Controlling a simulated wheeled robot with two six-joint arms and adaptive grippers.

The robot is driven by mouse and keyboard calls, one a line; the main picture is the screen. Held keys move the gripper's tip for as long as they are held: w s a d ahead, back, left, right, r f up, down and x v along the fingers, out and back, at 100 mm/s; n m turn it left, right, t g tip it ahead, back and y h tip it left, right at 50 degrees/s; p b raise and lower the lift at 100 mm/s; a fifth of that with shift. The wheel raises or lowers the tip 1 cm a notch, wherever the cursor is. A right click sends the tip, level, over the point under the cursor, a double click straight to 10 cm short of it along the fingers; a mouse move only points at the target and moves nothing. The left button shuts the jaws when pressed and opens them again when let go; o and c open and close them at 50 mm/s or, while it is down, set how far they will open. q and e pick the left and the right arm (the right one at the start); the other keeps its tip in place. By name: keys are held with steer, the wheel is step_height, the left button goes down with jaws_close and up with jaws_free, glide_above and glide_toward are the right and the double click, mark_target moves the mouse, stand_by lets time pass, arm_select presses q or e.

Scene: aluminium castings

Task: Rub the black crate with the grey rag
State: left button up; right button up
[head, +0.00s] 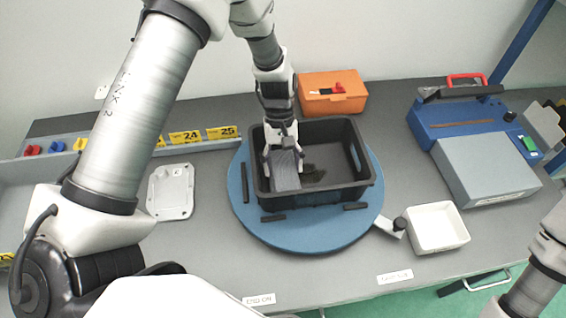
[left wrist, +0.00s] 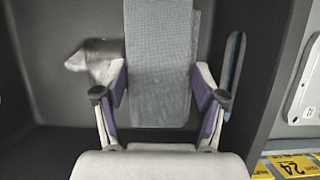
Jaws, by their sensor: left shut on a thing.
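The black crate (head: 325,190) stands upright on a round blue turntable (head: 300,238) on the grey table. My left gripper (head: 284,152) reaches down into the crate and is shut on the grey rag (head: 286,176). In the left wrist view the rag (left wrist: 160,62) is a flat grey woven pad between the two fingers of the gripper (left wrist: 160,95). The rag is inside the crate, toward its left side; I cannot tell whether it touches the floor. A dark patch (head: 313,172) shows on the crate floor right of the rag. My right gripper is out of view.
A white tray (head: 437,229) stands right of the turntable, near its handle (head: 392,228). An orange box (head: 333,92) is behind the crate. A blue and grey machine (head: 480,150) stands at the right. A pale metal casting (head: 171,191) lies at the left.

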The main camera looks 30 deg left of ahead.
arm_select(q)
steer(key=shift+f, duration=0.45)
